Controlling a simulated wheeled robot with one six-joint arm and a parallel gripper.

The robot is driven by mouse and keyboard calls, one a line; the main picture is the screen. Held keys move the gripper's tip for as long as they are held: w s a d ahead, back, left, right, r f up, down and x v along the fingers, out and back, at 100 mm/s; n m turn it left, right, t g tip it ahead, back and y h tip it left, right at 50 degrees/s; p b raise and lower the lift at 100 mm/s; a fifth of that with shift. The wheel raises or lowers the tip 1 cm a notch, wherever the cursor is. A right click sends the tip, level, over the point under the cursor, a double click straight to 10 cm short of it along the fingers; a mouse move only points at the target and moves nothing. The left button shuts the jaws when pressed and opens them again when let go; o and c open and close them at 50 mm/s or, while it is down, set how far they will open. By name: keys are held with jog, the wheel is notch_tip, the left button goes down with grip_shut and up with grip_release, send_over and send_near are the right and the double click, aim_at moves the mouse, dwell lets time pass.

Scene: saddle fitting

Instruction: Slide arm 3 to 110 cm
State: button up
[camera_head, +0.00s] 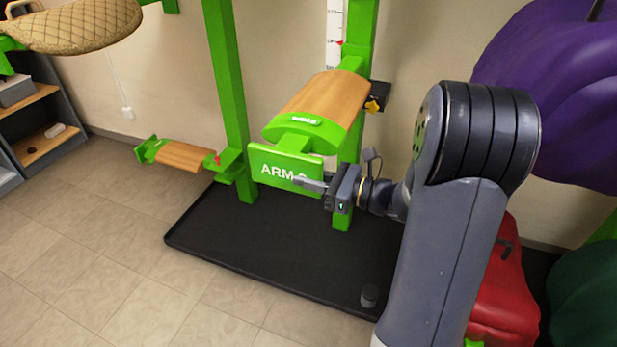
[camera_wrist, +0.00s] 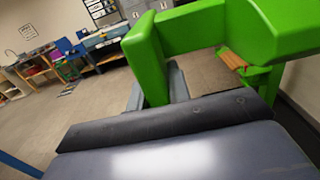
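Arm 3 (camera_head: 318,100) is a green bracket with a wooden saddle top, on the right green post (camera_head: 359,32). Its front plate (camera_head: 270,170) reads "ARM" with the number covered by my gripper (camera_head: 308,183). My gripper's fingers lie on both sides of the plate's right edge. In the wrist view the green plate (camera_wrist: 146,60) fills the gap between the grey fingers (camera_wrist: 157,92). A white scale (camera_head: 335,30) with red marks runs along the post; its numbers are too small to read surely. A yellow knob (camera_head: 373,106) sits by the post behind arm 3.
A lower wooden-topped arm (camera_head: 183,156) is on the left post (camera_head: 226,70). A quilted saddle pad (camera_head: 80,27) hangs upper left. A black base tray (camera_head: 270,255) lies below. Purple (camera_head: 560,80) and red (camera_head: 505,295) covered shapes stand at right. Floor at left is clear.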

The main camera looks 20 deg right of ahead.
aim_at(309, 157)
grip_shut()
notch_tip(309, 157, up, 10)
jog(key=p, duration=0.8)
jog(key=shift+r, duration=0.15)
jog(key=o, duration=0.6)
grip_release()
jog(key=shift+c, duration=0.2)
jog(key=v, duration=1)
jog(key=shift+s+d+b, duration=0.2)
jog(key=shift+d+b, duration=0.15)
